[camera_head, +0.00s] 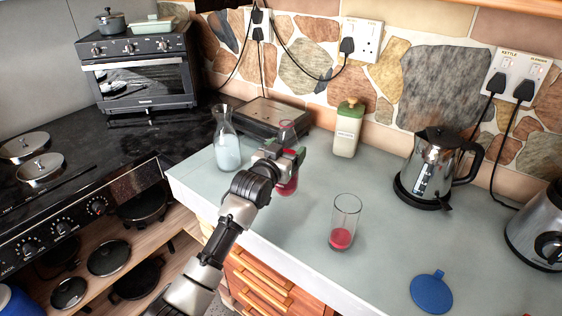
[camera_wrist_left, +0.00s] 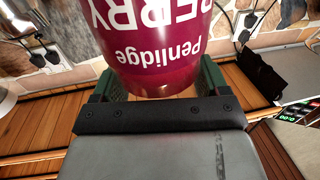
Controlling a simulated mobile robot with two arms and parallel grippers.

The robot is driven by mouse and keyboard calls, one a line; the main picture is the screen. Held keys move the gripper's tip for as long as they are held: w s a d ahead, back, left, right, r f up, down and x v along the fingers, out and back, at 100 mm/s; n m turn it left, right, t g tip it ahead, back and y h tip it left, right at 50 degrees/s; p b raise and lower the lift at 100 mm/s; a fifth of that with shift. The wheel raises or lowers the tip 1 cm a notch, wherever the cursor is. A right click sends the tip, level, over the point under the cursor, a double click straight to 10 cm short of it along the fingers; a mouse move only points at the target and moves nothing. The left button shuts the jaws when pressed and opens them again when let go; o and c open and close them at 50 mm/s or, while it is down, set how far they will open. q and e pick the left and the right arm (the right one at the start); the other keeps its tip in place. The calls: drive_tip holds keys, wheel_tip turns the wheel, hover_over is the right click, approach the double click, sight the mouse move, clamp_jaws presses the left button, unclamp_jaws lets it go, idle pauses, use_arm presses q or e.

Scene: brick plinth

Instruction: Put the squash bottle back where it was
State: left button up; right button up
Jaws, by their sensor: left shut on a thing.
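The squash bottle (camera_head: 287,187) is tall, with a red lower part and a clear red-tinged top, and it stands upright near the counter's left part. My left gripper (camera_head: 285,158) is shut around its middle and hides part of it. In the left wrist view the bottle (camera_wrist_left: 155,50) fills the space between the green-padded fingers, with its label reading "BERRY" and "Penlidge" upside down. I cannot tell whether its base touches the counter. My right gripper is not in view.
On the counter (camera_head: 285,220), a glass carafe (camera_head: 228,150) stands left of the bottle, a flat metal appliance (camera_head: 265,116) behind it, and a green-lidded jar (camera_head: 347,135) behind right.

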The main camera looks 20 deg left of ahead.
use_arm(q)
drive_tip(key=f, duration=0.1)
drive_tip(key=a+f, duration=0.1)
drive_tip(key=f+p, duration=0.1)
drive_tip(key=f, duration=0.1)
drive_tip(key=shift+w+a, duration=0.15)
drive_tip(key=shift+w, duration=0.1)
drive_tip(key=shift+f, duration=0.3)
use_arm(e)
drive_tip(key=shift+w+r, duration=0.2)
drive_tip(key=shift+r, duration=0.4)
use_arm(q)
drive_tip(key=shift+f, duration=0.1)
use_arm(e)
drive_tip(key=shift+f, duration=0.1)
use_arm(q)
drive_tip(key=o, duration=1.3)
drive_tip(key=shift+f, duration=0.15)
drive_tip(key=shift+o, duration=0.2)
drive_tip(key=shift+r, duration=0.2)
drive_tip(key=shift+s+f, duration=0.15)
drive_tip(key=shift+s, duration=0.15)
drive_tip(key=s+a+b, duration=0.1)
drive_tip(key=s+a, duration=0.1)
drive_tip(key=s, duration=0.9)
drive_tip(key=shift+s+b, duration=0.15)
drive_tip(key=shift+b, duration=0.15)
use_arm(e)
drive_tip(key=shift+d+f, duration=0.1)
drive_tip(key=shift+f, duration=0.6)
